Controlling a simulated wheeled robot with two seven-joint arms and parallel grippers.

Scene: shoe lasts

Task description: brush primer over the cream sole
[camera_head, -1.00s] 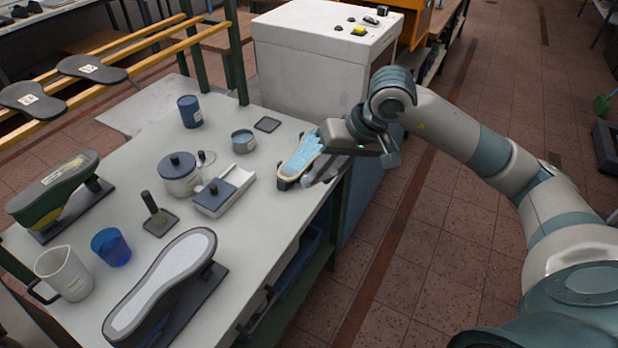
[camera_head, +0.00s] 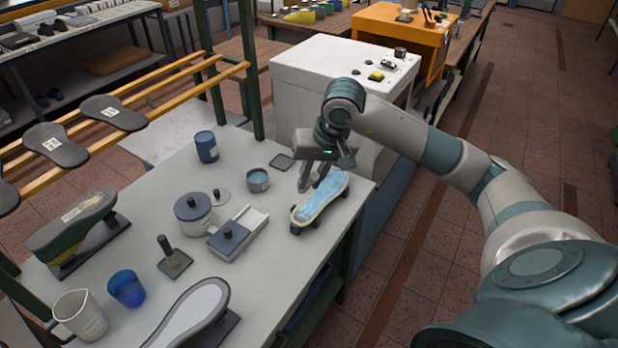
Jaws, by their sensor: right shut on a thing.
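The cream sole (camera_head: 298,217) lies at the table's right edge on a dark support. Light blue coating covers most of its upper face, and a cream rim shows round it. My right gripper (camera_head: 315,182) is over the far left side of the sole, pointing down. It is shut on a slim tool, apparently the brush, which is mostly hidden among the dark fingers; I cannot tell whether its tip touches the sole. A small open tin (camera_head: 258,181) with blue-grey contents stands left of the sole. My left gripper is not in view.
A lidded pot (camera_head: 193,213), a tray with a dark knob (camera_head: 238,232) and a dark blue can (camera_head: 206,147) stand left of the sole. A grey-white sole (camera_head: 190,315), blue cup (camera_head: 127,288) and jug (camera_head: 80,316) are nearer. A white cabinet (camera_head: 320,75) stands behind.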

